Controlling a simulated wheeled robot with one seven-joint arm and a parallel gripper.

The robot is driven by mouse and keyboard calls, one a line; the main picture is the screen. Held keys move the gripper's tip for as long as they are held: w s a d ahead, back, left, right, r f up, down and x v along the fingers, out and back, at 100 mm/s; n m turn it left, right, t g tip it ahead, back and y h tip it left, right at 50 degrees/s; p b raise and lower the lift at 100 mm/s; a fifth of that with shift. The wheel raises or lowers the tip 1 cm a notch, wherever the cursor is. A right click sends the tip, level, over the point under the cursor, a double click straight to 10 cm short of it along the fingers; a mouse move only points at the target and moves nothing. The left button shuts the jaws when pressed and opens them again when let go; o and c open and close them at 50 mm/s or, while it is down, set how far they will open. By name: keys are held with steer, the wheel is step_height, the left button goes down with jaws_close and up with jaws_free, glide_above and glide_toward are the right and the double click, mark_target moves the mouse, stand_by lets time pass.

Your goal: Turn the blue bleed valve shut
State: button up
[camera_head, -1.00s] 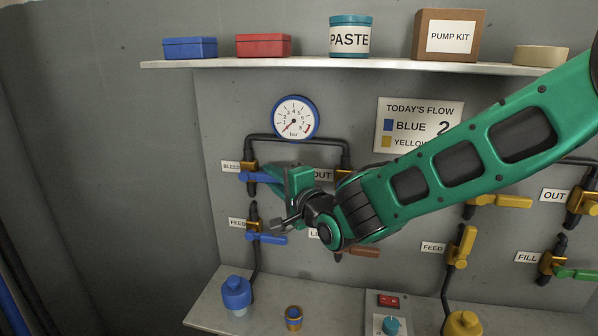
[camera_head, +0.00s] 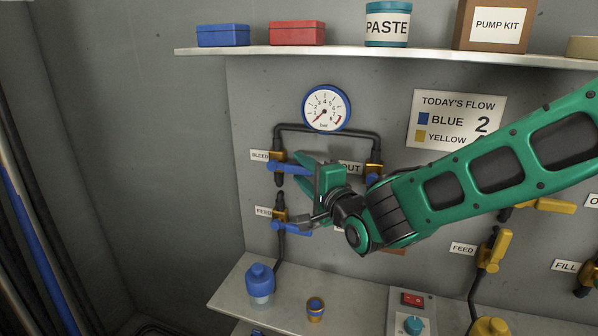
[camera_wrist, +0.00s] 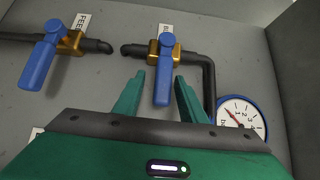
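My gripper (camera_wrist: 160,92) is open, with one green finger on each side of the lever's free end. Gaps show on both sides, so neither finger appears to touch it. In the head view my gripper (camera_head: 312,176) partly hides the area right of the lever.
The blue FEED valve lever (camera_head: 291,226) is just below, close to my gripper; it shows at left in the wrist view (camera_wrist: 40,62). The gauge (camera_head: 326,108) and OUT valve (camera_head: 374,170) are close by. A shelf (camera_head: 400,52) is above; a ledge (camera_head: 285,299) below holds bottles.

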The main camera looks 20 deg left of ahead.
steer(key=v, duration=1)
steer(key=shift+d, duration=0.45)
steer(key=shift+s, duration=0.15)
